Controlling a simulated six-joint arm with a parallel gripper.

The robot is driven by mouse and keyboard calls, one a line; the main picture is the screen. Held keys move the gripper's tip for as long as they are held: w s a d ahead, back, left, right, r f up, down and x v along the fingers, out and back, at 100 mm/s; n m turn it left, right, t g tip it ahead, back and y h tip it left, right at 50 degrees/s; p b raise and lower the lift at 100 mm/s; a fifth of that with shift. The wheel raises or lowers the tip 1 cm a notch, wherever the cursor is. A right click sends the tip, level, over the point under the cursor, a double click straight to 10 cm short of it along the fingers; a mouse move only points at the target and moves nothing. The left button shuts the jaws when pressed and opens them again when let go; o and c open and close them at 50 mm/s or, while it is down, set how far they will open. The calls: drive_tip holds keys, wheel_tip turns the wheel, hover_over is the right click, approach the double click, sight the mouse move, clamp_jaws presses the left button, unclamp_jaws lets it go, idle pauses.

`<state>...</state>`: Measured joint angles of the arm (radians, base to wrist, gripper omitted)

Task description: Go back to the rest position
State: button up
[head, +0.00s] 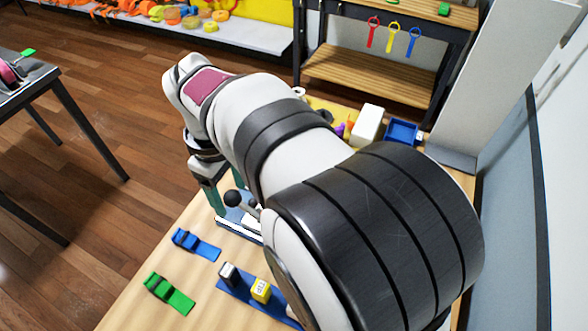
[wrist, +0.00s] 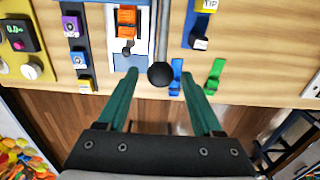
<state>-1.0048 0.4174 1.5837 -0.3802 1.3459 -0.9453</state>
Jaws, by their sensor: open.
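My gripper (head: 228,195) is open, low over the near left part of the wooden table (head: 150,250). In the wrist view its two green fingers (wrist: 159,78) stand wide apart with nothing held. A black ball knob (wrist: 160,74) on a grey lever shows between the fingertips, apart from both fingers there. The knob also shows beside the gripper in the head view (head: 232,199). I cannot tell how far the fingertips are above or in front of it. My arm hides much of the table.
Blue (head: 196,244) and green (head: 169,293) straps lie on the table's left side. A blue strip (head: 238,289) with white and yellow blocks is nearby. A white block (head: 368,125) and a blue tray (head: 403,132) stand farther back.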

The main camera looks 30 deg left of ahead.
drive_tip(key=shift+r, duration=1.6)
drive_tip(key=d+r+m, duration=0.2)
drive_tip(key=d+m, duration=1.1)
drive_tip(key=d, duration=1)
drive_tip(key=s+d+f+m+y, duration=0.1)
drive_tip(key=s+d+f+m, duration=0.3)
drive_tip(key=s+d+m, duration=0.4)
drive_tip(key=s+m, duration=0.1)
drive_tip(key=m, duration=0.1)
drive_tip(key=shift+s+d+m+y, duration=0.25)
drive_tip(key=shift+d+m+y, duration=0.05)
drive_tip(key=shift+d+y, duration=0.1)
drive_tip(key=shift+f, duration=0.1)
